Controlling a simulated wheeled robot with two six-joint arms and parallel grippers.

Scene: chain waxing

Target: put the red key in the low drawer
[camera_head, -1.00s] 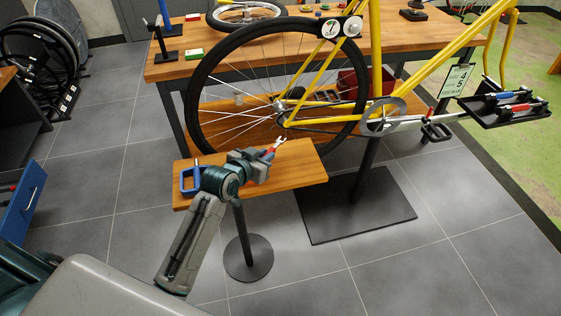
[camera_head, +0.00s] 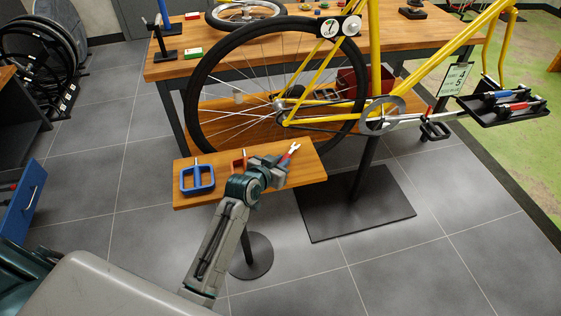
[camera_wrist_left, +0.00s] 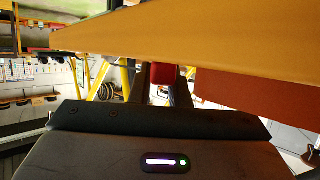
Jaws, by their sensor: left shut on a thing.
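The red key (camera_head: 285,158) has a red handle and a bright forked end pointing up and right. My left gripper (camera_head: 279,164) is shut on its handle, over the right part of the small wooden stand top. In the left wrist view, a red piece (camera_wrist_left: 165,76) shows between the two dark fingers (camera_wrist_left: 162,85). A blue drawer front (camera_head: 22,208) with a bar handle stands at the left edge, far left of the gripper. It seems pulled out, but its inside is mostly cut off. My right gripper is not in view.
The small wooden stand top (camera_head: 215,158) holds a blue frame-like holder (camera_head: 197,187) and an orange-red piece (camera_head: 238,161) partly behind my arm. The yellow bike (camera_head: 422,62) and its rear wheel stand just behind. Grey floor (camera_head: 100,190) is free between stand and drawer.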

